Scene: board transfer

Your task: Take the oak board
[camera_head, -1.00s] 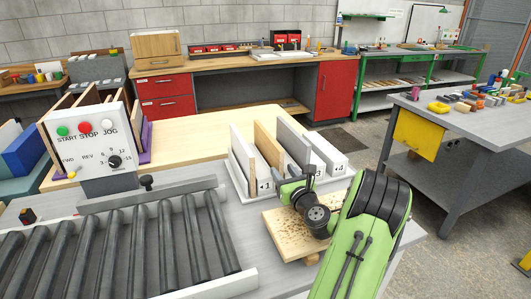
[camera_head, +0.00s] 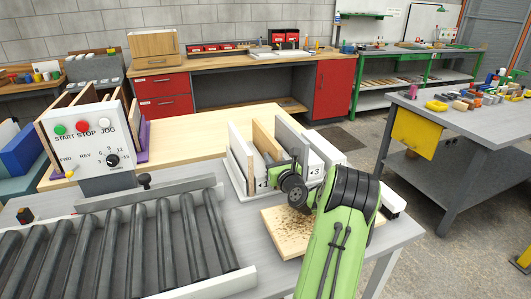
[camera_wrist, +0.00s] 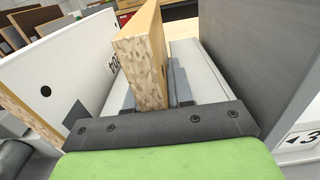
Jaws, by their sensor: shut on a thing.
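The oak board (camera_head: 264,139) is a tan upright panel standing in a white slotted rack (camera_head: 236,183), between a white panel (camera_head: 239,152) and a grey panel (camera_head: 291,138). In the wrist view, the oak board (camera_wrist: 142,55) rises between my fingers, its speckled end facing my palm. My gripper (camera_wrist: 153,88) is shut on this near end. In the head view, my gripper (camera_head: 273,172) is at the rack's front, partly hidden by my wrist. The board's lower edge is hidden.
The grey panel (camera_wrist: 255,50) stands close on the right in the wrist view, the white panel (camera_wrist: 70,70) on the left. A chip-strewn wooden board (camera_head: 283,240) lies before the rack. A roller conveyor (camera_head: 120,250) and control box (camera_head: 86,140) are left.

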